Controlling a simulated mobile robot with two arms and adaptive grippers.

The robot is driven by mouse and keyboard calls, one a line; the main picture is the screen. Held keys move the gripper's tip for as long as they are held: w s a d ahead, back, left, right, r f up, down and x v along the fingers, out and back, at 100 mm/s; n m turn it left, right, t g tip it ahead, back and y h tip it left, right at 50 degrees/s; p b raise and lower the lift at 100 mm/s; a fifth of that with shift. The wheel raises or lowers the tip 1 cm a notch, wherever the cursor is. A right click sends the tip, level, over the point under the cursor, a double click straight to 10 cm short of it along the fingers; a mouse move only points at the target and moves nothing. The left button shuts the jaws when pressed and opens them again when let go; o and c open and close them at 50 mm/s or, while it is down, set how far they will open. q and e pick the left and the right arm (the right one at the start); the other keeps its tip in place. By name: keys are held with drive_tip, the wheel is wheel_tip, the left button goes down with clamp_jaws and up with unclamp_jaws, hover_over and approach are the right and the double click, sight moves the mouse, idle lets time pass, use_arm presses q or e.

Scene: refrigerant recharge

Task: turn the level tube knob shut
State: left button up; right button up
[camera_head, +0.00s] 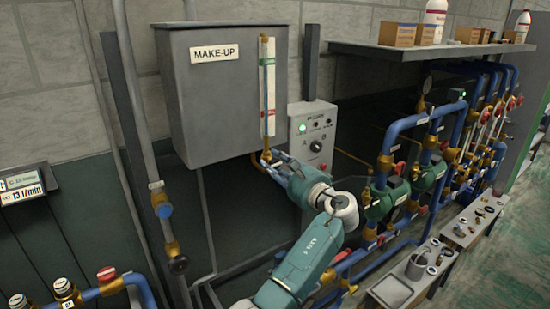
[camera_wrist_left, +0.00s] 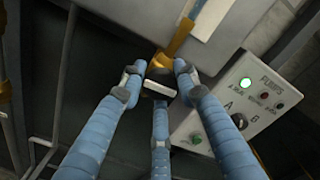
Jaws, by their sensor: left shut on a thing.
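The level tube (camera_head: 267,95), a clear upright tube with a white scale and a green band, is on the right part of the front of the grey MAKE-UP tank (camera_head: 205,105). A brass fitting (camera_head: 264,157) is at its foot and also shows in the wrist view (camera_wrist_left: 167,58). My left gripper (camera_head: 272,168) is at this fitting. In the wrist view its blue fingers (camera_wrist_left: 160,82) close around a small dark knob with a pale front edge (camera_wrist_left: 158,88), just below the brass. The fingers hide much of the knob, so its turn angle cannot be told.
A grey control box (camera_head: 312,135) with a lit green lamp and a dial is close right of my gripper. Blue pipes and green pumps (camera_head: 380,203) stand farther right. A shelf (camera_head: 430,50) with boxes and bottles is above them.

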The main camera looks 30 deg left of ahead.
use_arm(q)
drive_tip(key=shift+f+m, duration=0.1)
drive_tip(key=shift+m, duration=0.3)
drive_tip(key=shift+p, duration=0.3)
drive_tip(key=o, duration=1.2)
drive_tip(key=shift+c, duration=0.2)
drive_tip(key=shift+s, duration=0.1)
drive_tip(key=v, duration=1.2)
